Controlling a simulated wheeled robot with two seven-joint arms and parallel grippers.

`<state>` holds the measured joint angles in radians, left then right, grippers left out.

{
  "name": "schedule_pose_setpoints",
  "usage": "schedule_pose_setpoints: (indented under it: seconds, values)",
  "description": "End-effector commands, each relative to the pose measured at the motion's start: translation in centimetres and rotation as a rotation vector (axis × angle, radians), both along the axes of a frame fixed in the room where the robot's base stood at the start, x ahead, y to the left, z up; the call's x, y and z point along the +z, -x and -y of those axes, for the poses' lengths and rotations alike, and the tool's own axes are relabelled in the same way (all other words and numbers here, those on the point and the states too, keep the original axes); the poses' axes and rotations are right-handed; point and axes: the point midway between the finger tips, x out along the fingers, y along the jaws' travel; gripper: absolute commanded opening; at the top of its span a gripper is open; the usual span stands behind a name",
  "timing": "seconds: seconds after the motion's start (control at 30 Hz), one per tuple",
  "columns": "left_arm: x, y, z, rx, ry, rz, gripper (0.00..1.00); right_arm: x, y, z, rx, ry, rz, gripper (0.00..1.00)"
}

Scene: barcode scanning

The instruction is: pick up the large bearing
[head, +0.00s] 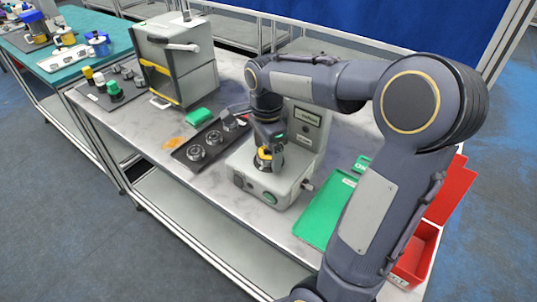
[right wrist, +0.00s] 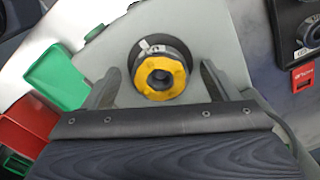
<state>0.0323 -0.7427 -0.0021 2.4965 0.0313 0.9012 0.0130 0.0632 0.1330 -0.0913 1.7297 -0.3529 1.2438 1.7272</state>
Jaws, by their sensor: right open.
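A round part with a yellow ring and a dark centre hole (right wrist: 160,76) sits on the grey machine; I cannot tell for certain whether it is the large bearing. In the head view its yellow edge (head: 263,155) shows just below my right gripper (head: 268,146). In the right wrist view the open fingers of my right gripper (right wrist: 157,84) are on either side of the part, with a gap at each side. Several metal bearings (head: 196,153) sit in a dark tray left of the machine. My left gripper is in neither view.
The grey machine (head: 250,187) stands on the marble-look table (head: 160,128). A green tray (head: 322,215) and red bins (head: 412,250) are to its right. A grey box-shaped device (head: 187,70) and a small green block (head: 198,117) are to its left.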

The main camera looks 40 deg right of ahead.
Motion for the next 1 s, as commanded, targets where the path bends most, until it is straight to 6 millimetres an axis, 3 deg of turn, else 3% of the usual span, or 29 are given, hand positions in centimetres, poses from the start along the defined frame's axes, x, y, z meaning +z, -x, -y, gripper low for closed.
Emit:
schedule_pose_setpoints:
  seconds: [0.07,0.5,0.83,1.0]
  values:
    - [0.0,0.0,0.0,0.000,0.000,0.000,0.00,0.0,0.0,0.0,0.000,0.000,0.000,0.81]
    - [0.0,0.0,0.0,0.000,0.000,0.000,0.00,0.1,0.0,0.0,0.001,0.000,0.001,0.24]
    - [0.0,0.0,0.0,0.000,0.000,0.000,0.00,0.5,-0.1,0.0,0.001,0.000,0.002,0.24]
    - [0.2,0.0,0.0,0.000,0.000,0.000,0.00,2.2,-0.1,0.0,0.002,0.001,0.005,0.24]
